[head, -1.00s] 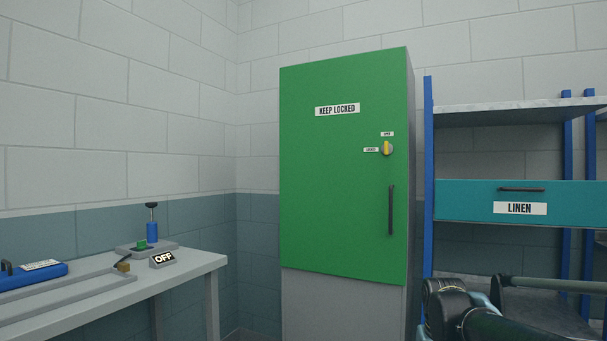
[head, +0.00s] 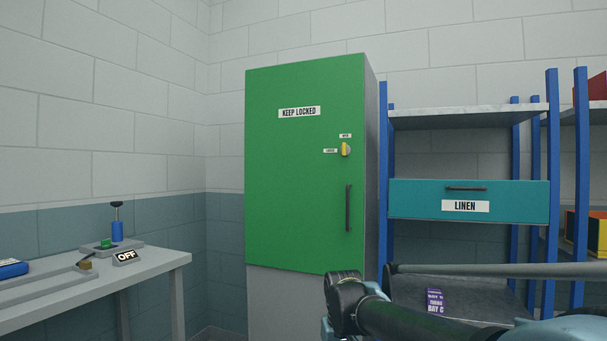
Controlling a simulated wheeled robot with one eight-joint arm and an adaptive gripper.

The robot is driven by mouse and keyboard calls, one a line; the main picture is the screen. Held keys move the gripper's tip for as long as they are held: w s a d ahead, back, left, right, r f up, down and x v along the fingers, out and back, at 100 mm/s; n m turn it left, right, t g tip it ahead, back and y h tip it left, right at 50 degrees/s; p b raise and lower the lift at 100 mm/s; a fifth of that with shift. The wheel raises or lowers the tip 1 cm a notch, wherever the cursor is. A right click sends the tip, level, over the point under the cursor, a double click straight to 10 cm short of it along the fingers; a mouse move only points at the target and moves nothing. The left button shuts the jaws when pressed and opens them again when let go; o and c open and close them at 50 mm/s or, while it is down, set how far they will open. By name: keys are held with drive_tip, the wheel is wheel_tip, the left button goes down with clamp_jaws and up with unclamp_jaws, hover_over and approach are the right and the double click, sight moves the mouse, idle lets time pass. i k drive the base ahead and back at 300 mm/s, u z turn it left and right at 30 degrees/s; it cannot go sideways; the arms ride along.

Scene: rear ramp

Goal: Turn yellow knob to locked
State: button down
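The yellow knob (head: 346,149) sits on the upper right of the tall green cabinet door (head: 285,200), in the head view. It stands upright, towards the small label above it; that label looks like "open" and the one to its left like "locked", though both are tiny. The door is shut, with a black vertical handle (head: 348,208) below the knob and a "KEEP LOCKED" sign (head: 299,112). I cannot make out my gripper's fingers.
A grey bench (head: 150,268) with an "OFF" sign (head: 126,257) and a blue-bodied device (head: 117,231) stands at the left. Blue-post shelving (head: 384,150) with a teal "LINEN" drawer (head: 420,197) stands right of the cabinet. A purple box (head: 435,300) lies low there.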

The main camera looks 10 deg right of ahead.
sight(344, 150)
drive_tip(key=u, duration=2.1)
drive_tip(key=k, duration=0.85)
drive_tip(key=z, duration=1.9)
